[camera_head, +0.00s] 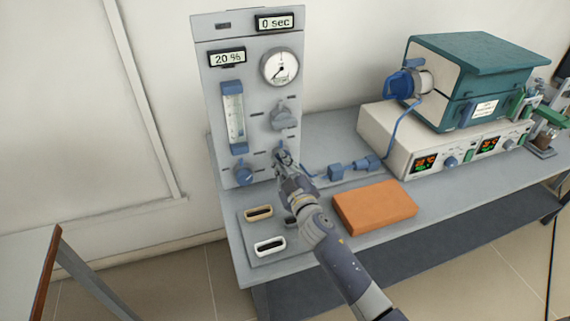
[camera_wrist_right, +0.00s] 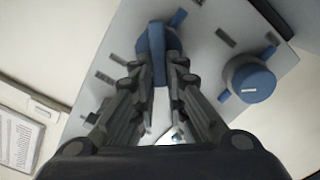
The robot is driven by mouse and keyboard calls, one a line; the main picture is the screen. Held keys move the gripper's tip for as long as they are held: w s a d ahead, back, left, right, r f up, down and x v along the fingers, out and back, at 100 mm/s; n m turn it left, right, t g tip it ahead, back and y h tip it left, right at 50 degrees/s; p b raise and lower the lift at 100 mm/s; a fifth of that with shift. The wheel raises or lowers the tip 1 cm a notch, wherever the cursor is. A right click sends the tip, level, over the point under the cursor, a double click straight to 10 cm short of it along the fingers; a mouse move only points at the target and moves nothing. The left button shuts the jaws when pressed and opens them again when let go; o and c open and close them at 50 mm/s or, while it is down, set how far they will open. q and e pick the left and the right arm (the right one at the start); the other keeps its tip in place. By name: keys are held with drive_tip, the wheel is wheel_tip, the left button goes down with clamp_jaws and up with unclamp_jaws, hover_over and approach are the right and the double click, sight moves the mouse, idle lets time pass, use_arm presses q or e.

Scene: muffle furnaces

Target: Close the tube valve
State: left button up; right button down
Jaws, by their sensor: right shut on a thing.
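A grey control panel (camera_head: 250,110) stands upright at the left end of the table. My right gripper (camera_head: 283,160) reaches up to its lower right part. In the right wrist view, my right gripper (camera_wrist_right: 157,80) is shut on a blue valve handle (camera_wrist_right: 156,48), one finger on each side of its upright bar. In the head view the gripper mostly hides this handle. A round blue knob (camera_wrist_right: 250,82) is beside the gripper, apart from it; the head view shows a blue knob (camera_head: 244,175) at the panel's lower left. My left gripper is out of view.
A grey knob (camera_head: 284,118) and a dial gauge (camera_head: 280,67) are above the gripper. An orange block (camera_head: 375,206) lies right of my forearm. A furnace (camera_head: 470,80) stands on a white control unit (camera_head: 390,140) at the right.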

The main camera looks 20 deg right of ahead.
drive_tip(key=n, duration=0.3)
drive_tip(key=f+n+b, duration=0.1)
drive_tip(key=n, duration=0.6)
drive_tip(key=shift+a+f, duration=0.35)
drive_tip(key=shift+a, duration=0.05)
drive_tip(key=shift+n, duration=0.3)
drive_tip(key=c, duration=1.6)
unclamp_jaws()
drive_tip(key=s, duration=1.2)
drive_tip(key=shift+d, duration=0.2)
